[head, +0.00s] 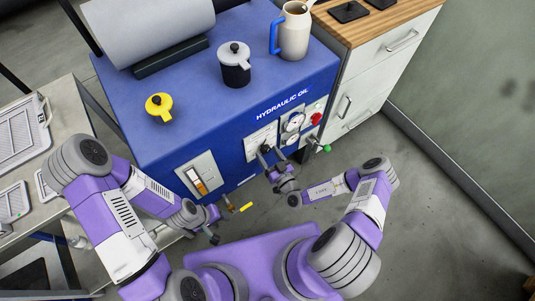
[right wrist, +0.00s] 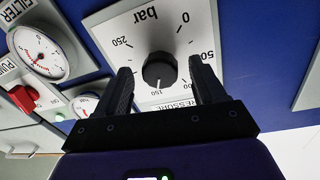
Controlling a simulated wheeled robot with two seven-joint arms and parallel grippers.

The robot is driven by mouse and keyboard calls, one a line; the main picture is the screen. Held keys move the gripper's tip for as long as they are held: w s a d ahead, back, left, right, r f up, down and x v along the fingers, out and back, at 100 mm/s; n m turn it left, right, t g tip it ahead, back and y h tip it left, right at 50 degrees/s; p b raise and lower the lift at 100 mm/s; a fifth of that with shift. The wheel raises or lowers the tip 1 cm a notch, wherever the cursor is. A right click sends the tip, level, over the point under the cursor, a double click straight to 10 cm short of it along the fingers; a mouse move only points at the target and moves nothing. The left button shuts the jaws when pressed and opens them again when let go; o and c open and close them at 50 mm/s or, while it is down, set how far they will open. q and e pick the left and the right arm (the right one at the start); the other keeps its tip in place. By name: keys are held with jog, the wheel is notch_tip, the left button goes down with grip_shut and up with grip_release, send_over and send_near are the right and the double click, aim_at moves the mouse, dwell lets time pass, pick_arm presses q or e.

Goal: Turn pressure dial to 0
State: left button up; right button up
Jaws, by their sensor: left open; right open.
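The pressure dial (right wrist: 160,70) is a round black knob on a white scale plate marked "bar". The plate looks upside down in the right wrist view, and the knob's white mark points down towards 150. The 0 (right wrist: 186,17) is at the upper right of the scale. In the head view the dial plate (head: 258,137) is on the blue cabinet's front. My right gripper (right wrist: 160,78) is open, one finger on each side of the knob; contact cannot be told. It also shows in the head view (head: 271,162). My left gripper (head: 225,222) is open and empty, low before the cabinet.
Left of the dial in the wrist view are a filter gauge (right wrist: 38,53), a red knob (right wrist: 24,98) and a smaller gauge (right wrist: 86,104). A green-tipped lever (head: 326,148) sticks out at right. A blue-handled jug (head: 295,32) and lidded pots stand on the cabinet (head: 200,100).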

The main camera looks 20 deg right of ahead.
jog(key=shift+w+a, duration=0.15)
jog(key=shift+w, duration=0.4)
jog(key=shift+c, duration=0.3)
jog(key=c, duration=1)
